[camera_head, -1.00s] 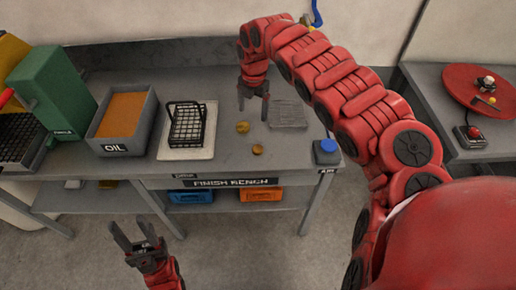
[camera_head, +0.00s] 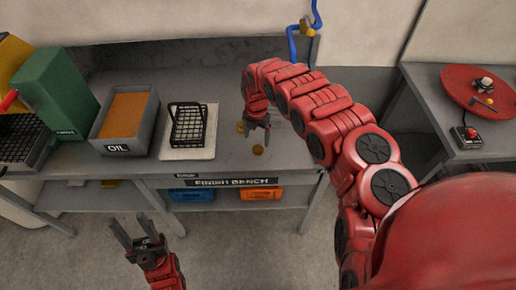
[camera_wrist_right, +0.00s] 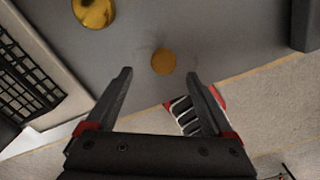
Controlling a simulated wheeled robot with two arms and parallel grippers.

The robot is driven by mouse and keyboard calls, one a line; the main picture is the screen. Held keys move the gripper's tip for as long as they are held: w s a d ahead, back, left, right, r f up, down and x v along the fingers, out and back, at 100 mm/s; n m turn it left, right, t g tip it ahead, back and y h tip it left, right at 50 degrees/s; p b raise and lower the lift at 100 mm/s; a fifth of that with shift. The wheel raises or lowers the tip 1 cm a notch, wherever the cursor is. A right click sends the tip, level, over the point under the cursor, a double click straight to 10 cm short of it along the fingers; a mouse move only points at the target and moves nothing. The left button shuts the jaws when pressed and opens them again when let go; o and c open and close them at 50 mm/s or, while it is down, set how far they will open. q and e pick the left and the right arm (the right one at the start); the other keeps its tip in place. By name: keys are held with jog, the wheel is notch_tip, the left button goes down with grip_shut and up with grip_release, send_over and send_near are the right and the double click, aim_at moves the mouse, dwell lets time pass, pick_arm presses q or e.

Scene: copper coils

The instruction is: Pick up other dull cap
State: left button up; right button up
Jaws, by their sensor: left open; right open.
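The dull cap (camera_head: 258,150) is a small brown-orange disc near the front edge of the finish bench. In the right wrist view the dull cap (camera_wrist_right: 163,61) lies flat, just beyond and between the open fingertips. A shinier golden cap (camera_wrist_right: 93,12) shows at the upper left of that view; in the head view it (camera_head: 240,127) sits beside my right gripper, partly hidden. My right gripper (camera_head: 257,132) is open and empty above the bench, close to the dull cap. My left gripper (camera_head: 136,228) is open and empty, low in front of the bench.
A black wire basket (camera_head: 188,125) stands on a pale tray (camera_head: 205,152) left of the caps. The oil bin (camera_head: 150,112) and a green box (camera_head: 62,92) are further left. A side table with a red disc (camera_head: 463,88) is at right.

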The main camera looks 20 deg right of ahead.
aim_at(258, 148)
jog(key=f+p, duration=0.2)
jog(key=f, duration=0.1)
jog(key=shift+s+d+f, duration=0.1)
jog(key=shift+s+f, duration=0.1)
jog(key=shift+f, duration=0.45)
jog(key=shift+d+f, duration=0.1)
jog(key=shift+f, duration=0.35)
grip_shut()
